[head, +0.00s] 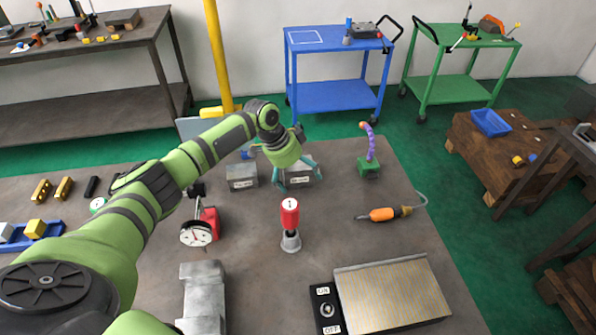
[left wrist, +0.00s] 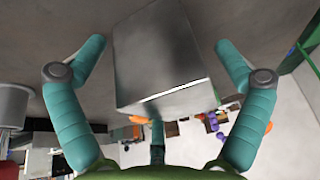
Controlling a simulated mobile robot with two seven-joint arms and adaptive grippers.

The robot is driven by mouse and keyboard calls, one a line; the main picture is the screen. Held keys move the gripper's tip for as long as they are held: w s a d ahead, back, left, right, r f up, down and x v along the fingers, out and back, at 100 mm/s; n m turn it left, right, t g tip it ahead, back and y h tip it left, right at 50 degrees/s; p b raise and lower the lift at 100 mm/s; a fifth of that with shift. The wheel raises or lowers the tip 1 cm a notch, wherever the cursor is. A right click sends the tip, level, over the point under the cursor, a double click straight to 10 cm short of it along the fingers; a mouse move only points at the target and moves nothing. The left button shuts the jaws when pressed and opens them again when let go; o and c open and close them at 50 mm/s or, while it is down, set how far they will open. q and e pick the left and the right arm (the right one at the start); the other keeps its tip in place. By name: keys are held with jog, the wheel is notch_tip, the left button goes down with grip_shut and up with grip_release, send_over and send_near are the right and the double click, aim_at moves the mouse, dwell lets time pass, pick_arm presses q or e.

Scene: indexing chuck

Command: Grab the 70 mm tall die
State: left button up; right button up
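Two grey metal blocks with small white labels stand near the middle of the table. The left block (head: 241,177) is free, and the right block (head: 300,179) is under my left gripper (head: 298,174). The labels are too small to read surely, so I cannot tell which is the 70 mm die. In the left wrist view a grey block (left wrist: 160,60) lies between the spread teal fingers of the left gripper (left wrist: 160,48). Gaps show between the block and both side fingers. The gripper partly hides the right block in the head view. My right gripper is not in view.
A dial gauge (head: 197,234) on a red stand, a red-topped cylinder (head: 290,214), an orange-handled tool (head: 382,214) and a green-based purple hose (head: 369,165) stand around. A ribbed plate (head: 395,293) lies in front.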

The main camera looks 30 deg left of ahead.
pick_arm(q)
jog(key=c, duration=1.5)
jog(key=shift+o, duration=0.2)
jog(key=shift+w+r, duration=0.15)
jog(key=shift+r, duration=0.05)
